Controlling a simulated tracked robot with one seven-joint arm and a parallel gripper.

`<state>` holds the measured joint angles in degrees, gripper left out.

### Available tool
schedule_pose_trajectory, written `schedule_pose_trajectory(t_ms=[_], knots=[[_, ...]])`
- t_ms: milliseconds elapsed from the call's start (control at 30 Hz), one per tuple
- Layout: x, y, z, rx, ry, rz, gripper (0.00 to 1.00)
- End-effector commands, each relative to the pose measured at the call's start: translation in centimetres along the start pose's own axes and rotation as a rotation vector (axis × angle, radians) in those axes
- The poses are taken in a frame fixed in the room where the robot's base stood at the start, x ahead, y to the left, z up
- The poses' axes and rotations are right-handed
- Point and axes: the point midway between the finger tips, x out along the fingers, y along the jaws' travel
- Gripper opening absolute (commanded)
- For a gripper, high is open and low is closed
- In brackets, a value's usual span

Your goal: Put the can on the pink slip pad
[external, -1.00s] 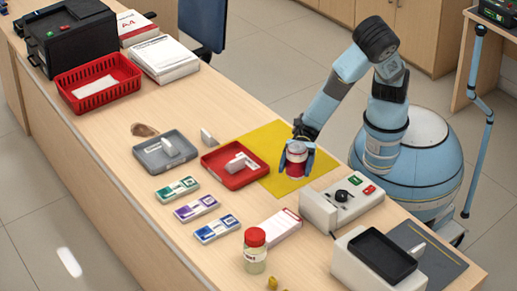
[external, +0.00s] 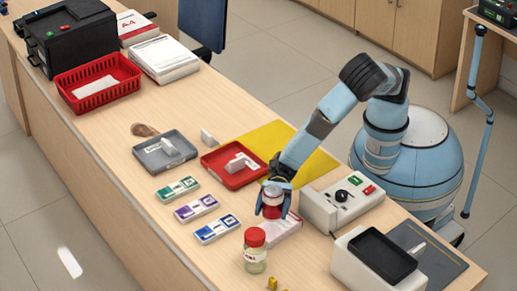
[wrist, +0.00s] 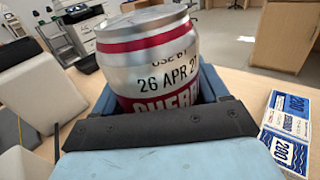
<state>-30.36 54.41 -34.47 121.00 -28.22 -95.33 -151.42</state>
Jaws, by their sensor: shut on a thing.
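The can (external: 272,212) is red and silver and stands upright in my gripper (external: 272,202). In the wrist view the can (wrist: 150,62) shows a red band and the print "26 APR", with the blue fingers on both sides of it. The pink slip pad (external: 286,230) lies on the counter, white on top with a pinkish edge. The can and gripper cover its far left part in the external view. I cannot tell whether the can's base touches the pad or hangs just above it.
A red-lidded jar (external: 255,252) stands just in front of the pad. A white control box (external: 342,203) is at its right and a blue-and-white pack (external: 217,229) at its left. Behind are a red tray (external: 234,163) and a yellow mat (external: 312,166).

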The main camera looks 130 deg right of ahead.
Motion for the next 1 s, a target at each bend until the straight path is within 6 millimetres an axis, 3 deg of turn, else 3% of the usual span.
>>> schedule_pose_trajectory(t_ms=[267, 533, 867, 900, 1000], knots=[[0.9, -0.6, -1.2, -0.001, -0.001, 0.000, 0.28], [1.1, -0.7, -4.4, 0.000, -0.001, 0.000, 0.28], [1.1, -0.7, -4.6, -0.001, -0.002, 0.000, 0.28], [1.1, -0.7, -4.6, -0.001, -0.001, 0.000, 0.77], [1.1, -0.7, -4.6, -0.001, -0.001, 0.000, 0.86]])
